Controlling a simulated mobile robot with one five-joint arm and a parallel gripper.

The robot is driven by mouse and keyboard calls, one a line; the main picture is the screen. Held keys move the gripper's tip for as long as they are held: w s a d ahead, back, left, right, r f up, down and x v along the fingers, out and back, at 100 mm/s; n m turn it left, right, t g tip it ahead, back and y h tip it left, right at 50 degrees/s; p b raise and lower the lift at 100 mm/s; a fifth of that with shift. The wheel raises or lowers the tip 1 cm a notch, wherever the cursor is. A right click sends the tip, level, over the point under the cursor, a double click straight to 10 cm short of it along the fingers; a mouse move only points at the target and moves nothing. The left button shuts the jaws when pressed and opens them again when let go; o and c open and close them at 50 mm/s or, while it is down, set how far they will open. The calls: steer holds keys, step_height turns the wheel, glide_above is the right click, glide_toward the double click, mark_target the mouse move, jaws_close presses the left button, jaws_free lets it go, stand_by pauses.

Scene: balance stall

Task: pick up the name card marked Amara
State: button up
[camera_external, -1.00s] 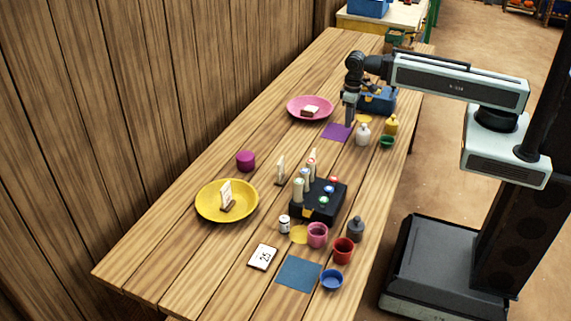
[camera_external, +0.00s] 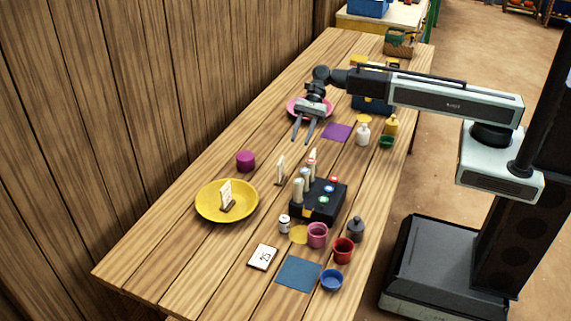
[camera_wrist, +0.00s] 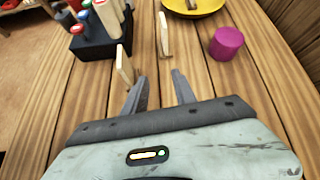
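Small upright cards stand on the table, and no name can be read on any of them. One pale card (camera_external: 281,171) stands left of the black peg block; it is also in the wrist view (camera_wrist: 163,35). Another card (camera_external: 313,156) stands close behind the pegs, and it seems to be the nearer card in the wrist view (camera_wrist: 124,67). A third card (camera_external: 225,194) stands on the yellow plate. I cannot tell which is marked Amara. My gripper (camera_external: 302,141) is open and empty above the table, its fingers (camera_wrist: 160,75) pointing toward the cards.
The black block (camera_external: 318,204) with pegs and coloured buttons stands near the two cards. A yellow plate (camera_external: 203,205) and purple cup (camera_external: 245,160) are to the left. A pink plate (camera_external: 293,104) is behind my gripper. Cups, bottles and a flat card (camera_external: 262,257) lie around.

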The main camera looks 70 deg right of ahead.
mark_target(278, 179)
steer(key=w+a+y+b, duration=0.1)
steer(key=a, duration=0.1)
steer(key=w+a+f+y+b, duration=0.1)
steer(key=a+b, duration=0.1)
steer(key=w+a+f+b, duration=0.1)
steer(key=a, duration=0.2)
steer(key=shift+f+m+g+y, duration=0.1)
steer(key=shift+m+g+y, duration=0.3)
steer(key=a+f+b, duration=0.2)
steer(key=shift+s+a+b, duration=0.2)
steer(key=shift+s+b, duration=0.2)
steer(key=shift+s+a+f, duration=0.15)
steer(key=shift+a, duration=0.25)
steer(key=shift+b+x, duration=0.55)
steer(key=shift+x, duration=0.45)
steer(key=x, duration=0.2)
steer(key=b+x, duration=0.1)
steer(key=x, duration=0.2)
steer(key=shift+s+a+r, duration=0.1)
steer(key=shift+a+r, duration=0.15)
steer(key=shift+a, duration=0.2)
jaws_close()
